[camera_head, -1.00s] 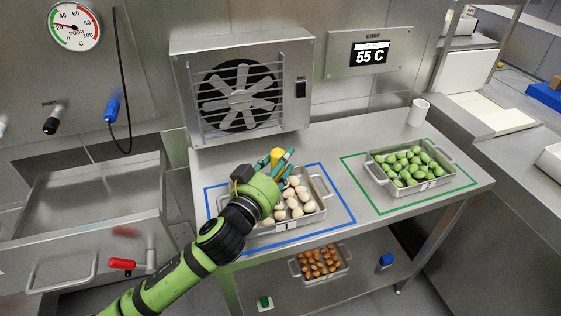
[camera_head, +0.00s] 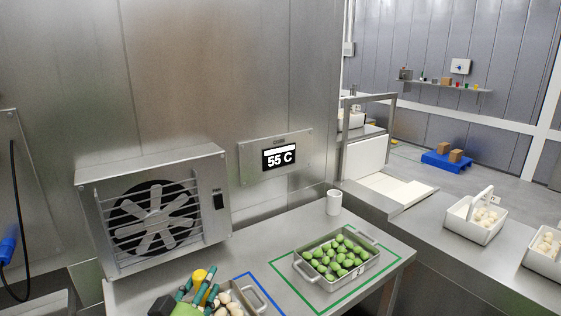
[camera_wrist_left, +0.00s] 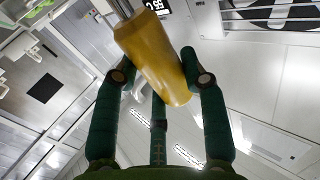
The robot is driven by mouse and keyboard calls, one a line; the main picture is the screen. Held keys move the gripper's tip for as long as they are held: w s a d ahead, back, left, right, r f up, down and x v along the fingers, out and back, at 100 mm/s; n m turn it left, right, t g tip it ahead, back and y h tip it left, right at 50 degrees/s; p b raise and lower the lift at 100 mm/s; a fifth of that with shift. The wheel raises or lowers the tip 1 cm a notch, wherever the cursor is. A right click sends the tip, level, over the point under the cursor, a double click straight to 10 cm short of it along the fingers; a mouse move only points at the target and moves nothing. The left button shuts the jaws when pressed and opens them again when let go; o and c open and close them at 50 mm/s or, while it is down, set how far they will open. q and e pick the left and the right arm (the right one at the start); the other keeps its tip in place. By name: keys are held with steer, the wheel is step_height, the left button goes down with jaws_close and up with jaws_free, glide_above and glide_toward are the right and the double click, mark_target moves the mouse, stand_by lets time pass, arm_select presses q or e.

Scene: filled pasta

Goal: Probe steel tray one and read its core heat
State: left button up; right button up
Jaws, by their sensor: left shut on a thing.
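A yellow probe handle (camera_head: 199,275) is held in my left gripper (camera_head: 202,288) at the bottom of the head view. In the left wrist view the yellow handle (camera_wrist_left: 160,70) sits between the dark green fingers, with a metal shaft at its top end. Steel tray one (camera_head: 254,296) holds pale filled pasta and is cut off by the bottom edge, beside the gripper. The probe tip is not visible, so I cannot tell whether it is in the pasta. The wall display (camera_head: 280,157) reads 55 C. My right gripper is out of view.
A steel tray of green pasta (camera_head: 337,260) stands inside the green outline (camera_head: 283,277). A white cup (camera_head: 334,203) stands behind it. A fan unit (camera_head: 155,212) is at the left. White baskets (camera_head: 474,215) stand on the right counter.

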arm_select(q)
steer(key=shift+r, duration=0.1)
stand_by(0.6)
step_height(320, 180, up, 12)
steer(key=p, duration=1.2)
